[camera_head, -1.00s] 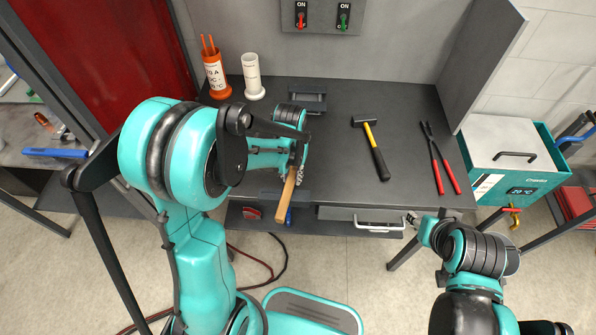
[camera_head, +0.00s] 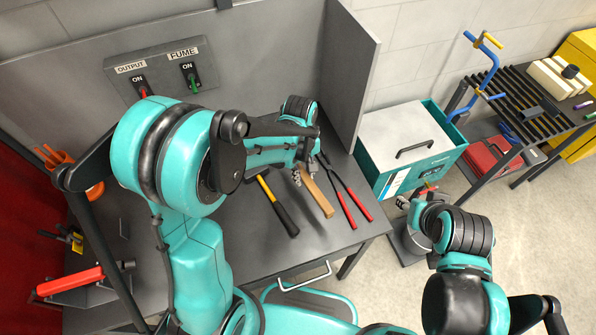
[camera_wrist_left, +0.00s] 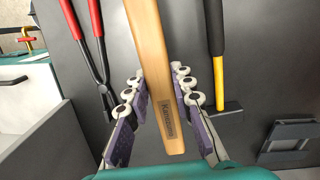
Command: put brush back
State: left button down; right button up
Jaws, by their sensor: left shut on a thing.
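My left gripper (camera_head: 303,174) is shut on the brush (camera_head: 319,196), whose light wooden handle points toward the front of the bench. The handle lies between the black-and-yellow hammer (camera_head: 280,207) and the red-handled tool (camera_head: 350,205). In the left wrist view the brush (camera_wrist_left: 152,60), with dark lettering on its handle, sits between the two padded fingers (camera_wrist_left: 157,88). I cannot tell whether it touches the bench. Its bristles are not visible. My right gripper (camera_head: 424,195) is off the bench's right side, small and partly hidden by its arm; its jaws are unclear.
The dark bench (camera_head: 240,262) has a grey back panel with a switch box (camera_head: 163,75) and a right side panel (camera_head: 348,75). A teal-and-white cooler (camera_head: 408,145) stands right of it. A slatted rack table (camera_head: 530,105) is farther right. An orange container (camera_head: 95,188) is at left.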

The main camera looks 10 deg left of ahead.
aim_at(306, 193)
pick_arm(q)
jog(key=shift+w+d+r, duration=0.1)
jog(key=shift+w+d, duration=0.25)
jog(key=shift+d, duration=0.05)
jog(key=shift+s+f+b, duration=0.15)
jog(key=shift+f+b, duration=0.45)
jog(key=shift+f, duration=0.1)
notch_tip(306, 193, down, 7)
jog(key=b, duration=0.5)
jog(key=shift+r, duration=0.15)
jog(key=c, duration=1.2)
grip_release()
jog(key=shift+r, duration=0.1)
jog(key=r, duration=0.8)
jog(key=a+r, duration=0.1)
jog(key=r, duration=0.3)
jog(key=shift+w, duration=0.4)
jog(key=shift+d, duration=0.1)
